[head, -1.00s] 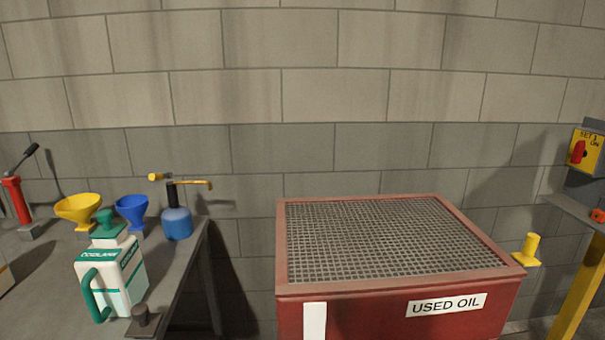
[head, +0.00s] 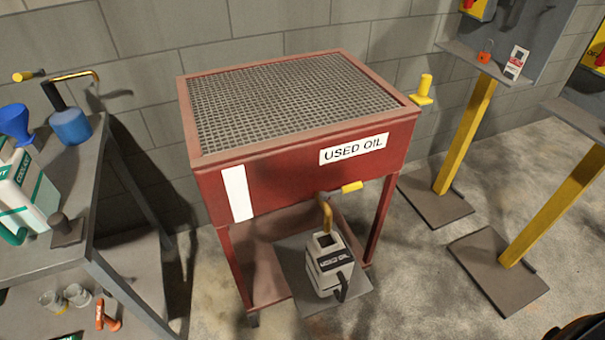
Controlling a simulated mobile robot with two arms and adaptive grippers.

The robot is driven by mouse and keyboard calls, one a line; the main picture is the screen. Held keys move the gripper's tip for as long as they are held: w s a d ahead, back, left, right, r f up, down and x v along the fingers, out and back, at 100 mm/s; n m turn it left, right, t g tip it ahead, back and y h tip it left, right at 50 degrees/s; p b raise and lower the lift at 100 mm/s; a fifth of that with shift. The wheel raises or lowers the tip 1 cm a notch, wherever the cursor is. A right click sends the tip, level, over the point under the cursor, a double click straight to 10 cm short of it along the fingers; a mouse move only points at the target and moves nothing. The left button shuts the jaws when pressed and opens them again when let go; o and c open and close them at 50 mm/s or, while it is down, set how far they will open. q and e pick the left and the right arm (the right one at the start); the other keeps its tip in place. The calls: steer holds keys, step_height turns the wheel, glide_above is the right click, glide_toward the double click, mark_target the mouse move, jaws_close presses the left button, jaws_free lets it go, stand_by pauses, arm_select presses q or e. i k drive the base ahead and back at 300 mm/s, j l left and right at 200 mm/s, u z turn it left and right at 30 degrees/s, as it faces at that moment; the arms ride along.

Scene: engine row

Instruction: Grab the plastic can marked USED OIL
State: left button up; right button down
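The plastic can (head: 325,262) marked USED OIL is white with a black label and a dark handle at its front. It stands upright on a grey plate under the red drain table (head: 290,180), which also bears a USED OIL sign. A yellow-brown spout pipe (head: 326,212) comes down from the table at the can's open top; I cannot tell if it reaches inside.
A grey workbench (head: 90,215) with a coolant jug (head: 25,190) and blue oiler (head: 70,126) stands at left. A yellow valve handle (head: 352,187) sticks out above the can. Yellow posts (head: 466,135) on floor plates stand at right. The concrete floor (head: 410,290) at front right is clear.

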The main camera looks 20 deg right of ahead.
mark_target(330, 263)
steer(key=z, duration=0.75)
